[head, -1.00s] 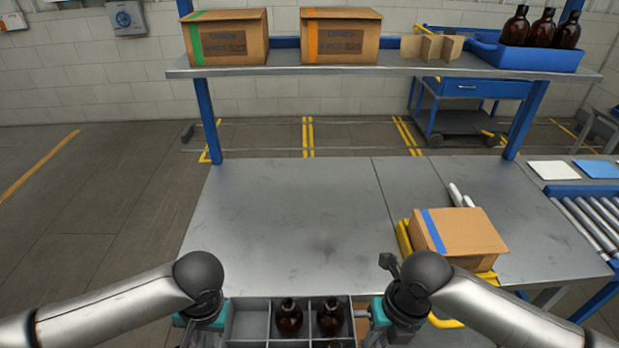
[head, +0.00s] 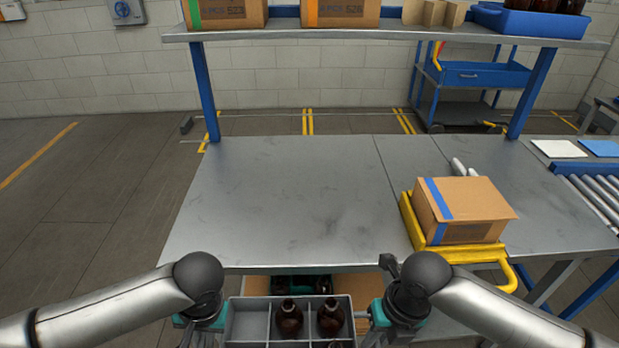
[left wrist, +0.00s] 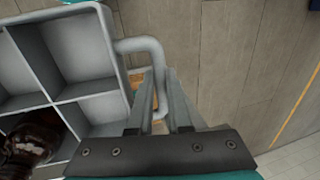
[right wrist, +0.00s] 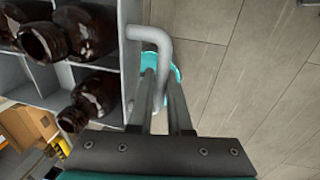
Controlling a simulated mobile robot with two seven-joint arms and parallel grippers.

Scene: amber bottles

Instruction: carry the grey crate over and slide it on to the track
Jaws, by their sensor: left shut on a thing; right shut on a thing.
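The grey crate (head: 248,322) hangs between my two grippers at the bottom of the head view, in front of the table's near edge. It is divided into compartments, and amber bottles (head: 290,318) stand in some of them. My left gripper (left wrist: 160,112) is shut on the crate's bent grey handle (left wrist: 152,52) on one side. My right gripper (right wrist: 158,108) is shut on the opposite handle (right wrist: 158,42). Bottles also show in the right wrist view (right wrist: 88,95). The crate's near part is cut off by the frame. I cannot make out the track for certain.
The steel table (head: 290,195) is mostly bare at left and middle. A cardboard box (head: 465,210) sits on a yellow carrier (head: 435,250) at its right. A roller conveyor (head: 598,195) stands at the far right. A shelf (head: 380,38) with boxes spans the back.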

